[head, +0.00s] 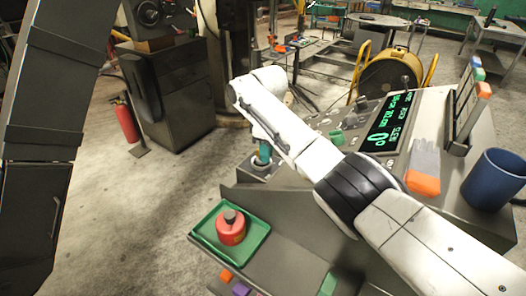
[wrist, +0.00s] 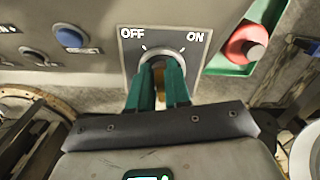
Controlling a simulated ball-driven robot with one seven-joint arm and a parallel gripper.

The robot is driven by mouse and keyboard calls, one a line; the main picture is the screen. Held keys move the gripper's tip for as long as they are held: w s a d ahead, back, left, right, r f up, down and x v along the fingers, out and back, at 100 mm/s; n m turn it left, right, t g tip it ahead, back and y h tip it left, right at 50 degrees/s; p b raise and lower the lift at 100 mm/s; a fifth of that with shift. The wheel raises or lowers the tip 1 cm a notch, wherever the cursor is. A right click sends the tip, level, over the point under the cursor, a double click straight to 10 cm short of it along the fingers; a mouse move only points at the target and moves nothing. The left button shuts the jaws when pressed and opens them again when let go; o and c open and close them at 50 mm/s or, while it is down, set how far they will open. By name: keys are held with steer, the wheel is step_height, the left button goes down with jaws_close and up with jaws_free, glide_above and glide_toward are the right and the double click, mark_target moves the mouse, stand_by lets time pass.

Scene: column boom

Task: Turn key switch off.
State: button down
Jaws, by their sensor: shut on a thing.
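The key switch has a grey plate with white OFF and ON labels, seen in the wrist view (wrist: 130,46); OFF is at left and ON at right. Brass-coloured metal of the key (wrist: 158,68) shows between my fingers at the plate's middle. My gripper (wrist: 159,76) has teal fingers, one on each side of the key, shut on it. In the head view my gripper (head: 264,153) reaches down to the switch on the console, and my arm hides part of it. The fingers cover most of the key, so I cannot tell which label it points to.
A green tray (head: 202,239) with a red, dark-topped object (head: 232,230) is on the console's lower shelf. A lit display (head: 388,124), an orange-ended grey item (head: 423,180) and a blue cup (head: 494,179) are at right. A blue button (wrist: 69,38) is left of the switch.

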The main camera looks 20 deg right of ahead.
steer(key=n, duration=0.3)
steer(key=shift+w+a+n, duration=0.1)
steer(key=shift+a+n, duration=0.2)
steer(key=shift+n, duration=0.1)
steer(key=shift+f+n+b, duration=0.15)
steer(key=shift+n+b, duration=0.2)
steer(key=shift+n, duration=0.25)
steer(key=shift+f, duration=0.1)
steer(key=c, duration=1.2)
jaws_free()
steer(key=shift+a, duration=0.1)
steer(key=shift+o, duration=0.2)
steer(key=shift+d+r, duration=0.2)
steer(key=shift+r, duration=0.15)
step_height(320, 180, up, 11)
steer(key=b, duration=0.1)
steer(key=shift+s+a+f, duration=0.15)
steer(key=shift+s+f, duration=0.05)
steer(key=shift+r, duration=0.1)
